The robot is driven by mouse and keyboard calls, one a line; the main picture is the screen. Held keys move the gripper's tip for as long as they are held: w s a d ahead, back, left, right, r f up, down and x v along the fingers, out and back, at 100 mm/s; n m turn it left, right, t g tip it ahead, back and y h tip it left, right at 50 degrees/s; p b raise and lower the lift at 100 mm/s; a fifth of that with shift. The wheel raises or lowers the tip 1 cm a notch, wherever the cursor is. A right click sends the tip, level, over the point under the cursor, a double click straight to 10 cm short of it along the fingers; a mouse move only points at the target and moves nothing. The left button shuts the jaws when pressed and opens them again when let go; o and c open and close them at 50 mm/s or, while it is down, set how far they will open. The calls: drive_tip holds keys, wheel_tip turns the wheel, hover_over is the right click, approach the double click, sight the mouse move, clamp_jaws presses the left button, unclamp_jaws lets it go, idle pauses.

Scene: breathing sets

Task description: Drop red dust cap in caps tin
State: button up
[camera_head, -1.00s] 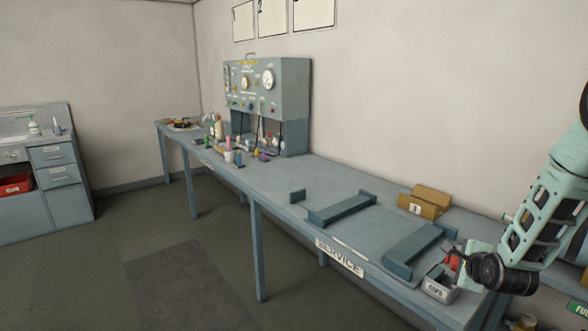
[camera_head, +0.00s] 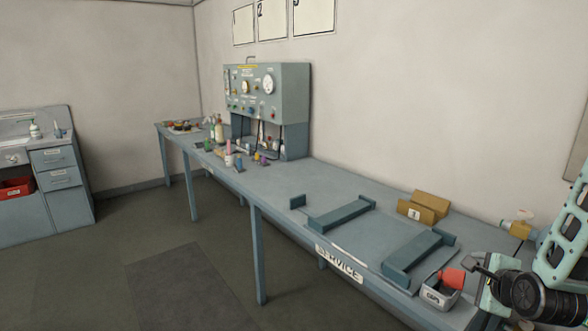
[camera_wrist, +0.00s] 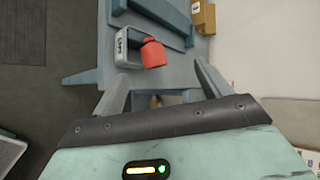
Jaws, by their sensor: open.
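The red dust cap (camera_head: 452,278) shows at the back right side of the caps tin (camera_head: 436,299), a small grey labelled box at the bench's near end. In the wrist view the cap (camera_wrist: 153,54) overlaps the tin's side (camera_wrist: 123,42) and partly sticks out past it. I cannot tell whether it rests on the rim, leans inside or is still dropping. My gripper (camera_head: 476,270) is open, just right of the cap and apart from it. In the wrist view its fingers (camera_wrist: 160,80) are spread with nothing between them.
A blue-grey cradle (camera_head: 415,256) stands just behind the tin, with a yellow-brown block (camera_head: 424,206) near the wall. The bench's front edge (camera_head: 340,262) is close to the tin. Bottles and a gauge panel (camera_head: 268,95) stand at the far end.

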drive_tip(key=p+v, duration=0.6)
drive_tip(key=p, duration=0.7)
drive_tip(key=shift+s+r, duration=0.25)
drive_tip(key=shift+s, duration=0.05)
drive_tip(key=shift+a, duration=0.1)
drive_tip(key=s+a+r+n+g+y+b, duration=0.1)
drive_tip(key=s+a+n+g+y+b, duration=0.2)
drive_tip(key=a+n, duration=0.55)
drive_tip(key=a+n+g+y+b, duration=0.1)
drive_tip(key=a+n+g+b, duration=0.2)
drive_tip(key=a+n+b, duration=0.5)
drive_tip(key=s+a+r+n+g, duration=0.1)
drive_tip(key=s+a+r+n, duration=0.1)
drive_tip(key=s, duration=0.4)
drive_tip(key=s+a+r+n+g+h+b, duration=0.1)
drive_tip(key=s+a+n+g, duration=0.1)
drive_tip(key=s+a+n, duration=0.2)
drive_tip(key=s+a+r+n+g+h+b, duration=0.1)
drive_tip(key=s+a+r+n+g, duration=0.1)
drive_tip(key=s+n, duration=0.5)
drive_tip(key=s+a, duration=0.1)
drive_tip(key=s, duration=0.2)
drive_tip(key=shift+s+r+n, duration=0.2)
drive_tip(key=shift+r+n, duration=0.15)
drive_tip(key=shift+r, duration=0.05)
